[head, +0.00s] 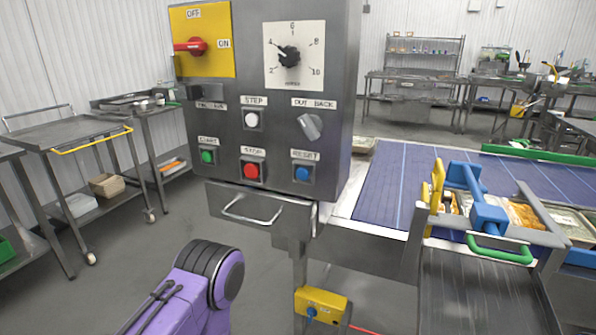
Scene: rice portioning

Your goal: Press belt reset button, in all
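The blue reset button (302,173) sits at the lower right of the grey control panel (225,125), under a RESET label. It is unobstructed, and nothing touches it. The panel also has a green start button (207,157), a red stop button (251,170) and a white step button (252,120). The belt (400,185) is blue and lies to the right of the panel. A purple link of my arm (185,290) shows at the bottom, below and left of the panel. Neither of my grippers is in view.
A metal handle (250,212) juts out below the panel. A yellow box with a blue button (322,304) hangs lower down. A green-handled frame (500,250) with a blue clamp stands at right. Carts (75,140) stand at left. The floor between is clear.

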